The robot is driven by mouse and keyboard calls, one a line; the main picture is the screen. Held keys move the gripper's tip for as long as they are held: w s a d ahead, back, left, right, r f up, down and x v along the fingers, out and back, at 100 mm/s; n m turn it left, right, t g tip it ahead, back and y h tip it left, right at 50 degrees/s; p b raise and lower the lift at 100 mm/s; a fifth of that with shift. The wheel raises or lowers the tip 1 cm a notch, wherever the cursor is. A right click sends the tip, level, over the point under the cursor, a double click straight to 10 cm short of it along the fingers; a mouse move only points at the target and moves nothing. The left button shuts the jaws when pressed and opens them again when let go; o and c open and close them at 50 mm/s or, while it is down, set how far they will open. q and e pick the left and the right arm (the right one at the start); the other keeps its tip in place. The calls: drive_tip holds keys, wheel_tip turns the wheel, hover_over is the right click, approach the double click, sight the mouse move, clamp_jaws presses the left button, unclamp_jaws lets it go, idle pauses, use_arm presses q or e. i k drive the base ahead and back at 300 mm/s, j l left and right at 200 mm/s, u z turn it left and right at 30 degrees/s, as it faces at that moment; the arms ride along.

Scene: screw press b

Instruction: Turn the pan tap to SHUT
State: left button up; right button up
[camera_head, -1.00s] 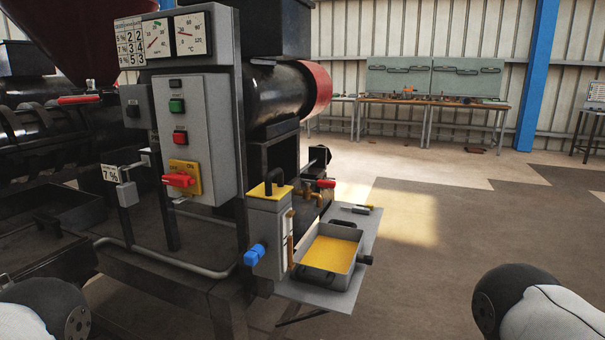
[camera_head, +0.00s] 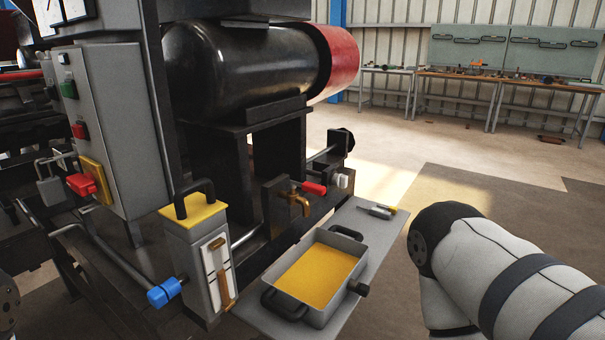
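The pan tap is a brass tap (camera_head: 296,200) with a red lever handle (camera_head: 314,188), on the press frame just behind the pan. The handle points out to the right; I cannot read any SHUT mark. The grey pan (camera_head: 322,309) holds yellow oil and stands on a grey shelf (camera_head: 372,240), with a dark handle at each end and a dark knob on its right side. My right arm shows at the right, well apart from the tap, but its gripper is out of view. Only a sliver of my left arm shows at the left edge; its gripper is out of view.
A grey canister (camera_head: 190,250) with a yellow top and black handle stands left of the pan, with a blue knob (camera_head: 164,292). A small tool (camera_head: 376,211) lies on the shelf. The control box (camera_head: 105,130) stands left. Open floor lies right of the shelf.

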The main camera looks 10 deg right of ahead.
sight(311, 188)
drive_tip(key=i+l+u, duration=0.2)
drive_tip(key=l+u, duration=0.2)
drive_tip(key=l, duration=0.55)
drive_tip(key=l+u, duration=0.45)
drive_tip(key=l, duration=0.55)
drive_tip(key=l+u, duration=0.4)
drive_tip(key=l, duration=0.6)
